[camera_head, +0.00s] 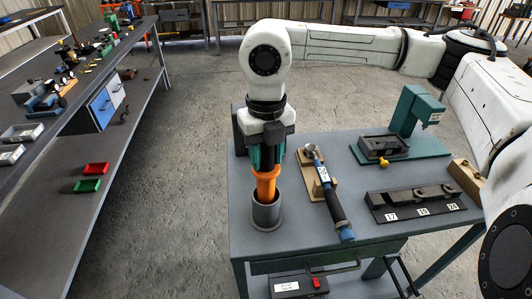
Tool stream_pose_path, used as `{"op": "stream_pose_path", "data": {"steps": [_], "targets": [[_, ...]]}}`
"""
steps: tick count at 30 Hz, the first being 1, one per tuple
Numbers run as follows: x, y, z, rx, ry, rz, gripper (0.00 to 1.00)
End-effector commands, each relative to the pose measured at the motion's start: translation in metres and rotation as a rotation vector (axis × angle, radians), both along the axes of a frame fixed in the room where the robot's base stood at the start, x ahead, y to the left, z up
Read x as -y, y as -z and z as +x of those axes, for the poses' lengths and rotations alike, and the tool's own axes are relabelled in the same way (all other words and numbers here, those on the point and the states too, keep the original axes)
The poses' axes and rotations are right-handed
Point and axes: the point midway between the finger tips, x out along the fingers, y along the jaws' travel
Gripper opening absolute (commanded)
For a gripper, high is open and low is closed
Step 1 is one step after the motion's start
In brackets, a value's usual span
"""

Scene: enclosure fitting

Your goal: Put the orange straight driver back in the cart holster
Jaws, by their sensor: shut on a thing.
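The orange straight driver (266,186) is upright in my gripper (267,165), which points straight down over the front left of the cart top. My gripper is shut on the driver's upper part. The driver's lower end is inside the mouth of the grey cylindrical holster (266,215) and hidden by its wall. I cannot tell whether the driver touches the holster's bottom. The holster stands on the grey cart top (290,222) near its left front edge.
A blue-and-black angled tool (334,204) lies on a tan stand right of the holster. Further right are a black block with numbered labels (416,203) and a green press-like fixture (412,125). A workbench (150,50) stands left across open floor.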

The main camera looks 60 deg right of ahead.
Motion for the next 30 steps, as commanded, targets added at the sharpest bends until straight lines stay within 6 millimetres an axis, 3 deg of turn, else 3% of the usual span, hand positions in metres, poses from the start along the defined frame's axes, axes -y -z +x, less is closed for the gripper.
{"op": "stream_pose_path", "data": {"steps": [2, 3, 11, 22, 30], "targets": [[0.000, -0.001, 0.000, 0.001, 0.000, 0.000, 0.00], [0.000, -0.001, 0.000, 0.001, 0.000, 0.000, 0.41], [0.000, -0.001, 0.000, 0.000, 0.000, 0.000, 0.66], [0.001, -0.005, 0.000, 0.000, 0.000, -0.002, 0.68], [0.001, -0.051, 0.001, 0.001, 0.000, -0.005, 0.68]]}}
